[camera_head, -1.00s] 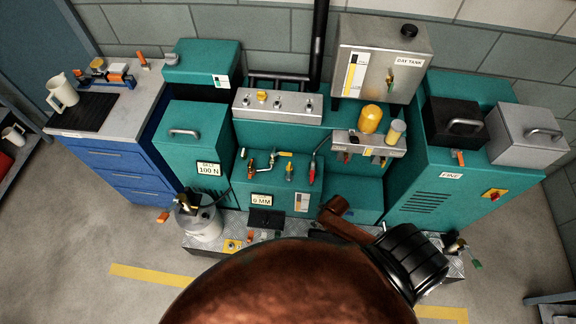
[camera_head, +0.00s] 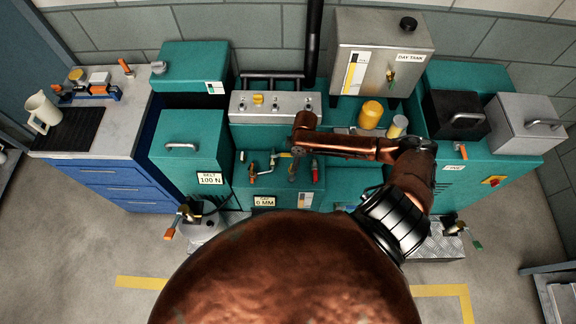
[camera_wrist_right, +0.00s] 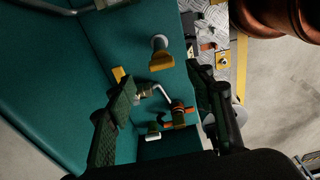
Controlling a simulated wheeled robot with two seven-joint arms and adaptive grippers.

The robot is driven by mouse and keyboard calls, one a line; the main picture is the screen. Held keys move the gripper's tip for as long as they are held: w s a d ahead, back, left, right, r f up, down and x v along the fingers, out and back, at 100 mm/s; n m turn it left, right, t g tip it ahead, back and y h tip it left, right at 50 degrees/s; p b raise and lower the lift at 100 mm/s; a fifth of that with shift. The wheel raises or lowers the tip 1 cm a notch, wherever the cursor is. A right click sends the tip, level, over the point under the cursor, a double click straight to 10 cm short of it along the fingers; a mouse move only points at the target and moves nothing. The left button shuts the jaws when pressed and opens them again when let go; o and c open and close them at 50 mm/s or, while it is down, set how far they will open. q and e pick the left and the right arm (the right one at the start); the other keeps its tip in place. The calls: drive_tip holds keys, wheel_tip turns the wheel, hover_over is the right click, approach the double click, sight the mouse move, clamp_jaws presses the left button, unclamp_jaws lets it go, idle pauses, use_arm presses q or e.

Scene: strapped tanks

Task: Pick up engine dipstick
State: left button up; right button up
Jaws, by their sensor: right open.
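A small yellow-handled piece on a grey round stem (camera_wrist_right: 160,58), which looks like the dipstick, stands out from the teal engine front in the right wrist view. In the head view it shows small, below my right arm (camera_head: 292,171). My right gripper (camera_wrist_right: 160,78) is open, its dark fingers spread to either side of that piece and a bent pipe fitting (camera_wrist_right: 150,92). Nothing is held, and contact cannot be judged. In the head view the fingers are not clear under the arm's end. My left gripper is not in view.
A tap with an orange handle (camera_head: 252,170) and a red-tipped piece (camera_head: 315,172) stand close beside it. A steel panel (camera_head: 278,106) rises behind. Yellow canister (camera_head: 370,115) and grey day tank (camera_head: 383,50) are to the right. A workbench (camera_head: 120,115) is at left.

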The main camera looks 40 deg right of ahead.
drive_tip(key=f, duration=0.4)
drive_tip(key=shift+w+a+f+b, duration=0.2)
drive_tip(key=shift+a+b, duration=0.1)
drive_tip(key=shift+a, duration=0.1)
drive_tip(key=shift+f, duration=1.15)
drive_tip(key=shift+c, duration=0.3)
drive_tip(key=c, duration=1.1)
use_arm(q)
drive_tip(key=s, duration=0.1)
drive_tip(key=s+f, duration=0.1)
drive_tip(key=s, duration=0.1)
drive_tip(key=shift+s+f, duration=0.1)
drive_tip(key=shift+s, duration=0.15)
use_arm(e)
drive_tip(key=shift+c, duration=0.4)
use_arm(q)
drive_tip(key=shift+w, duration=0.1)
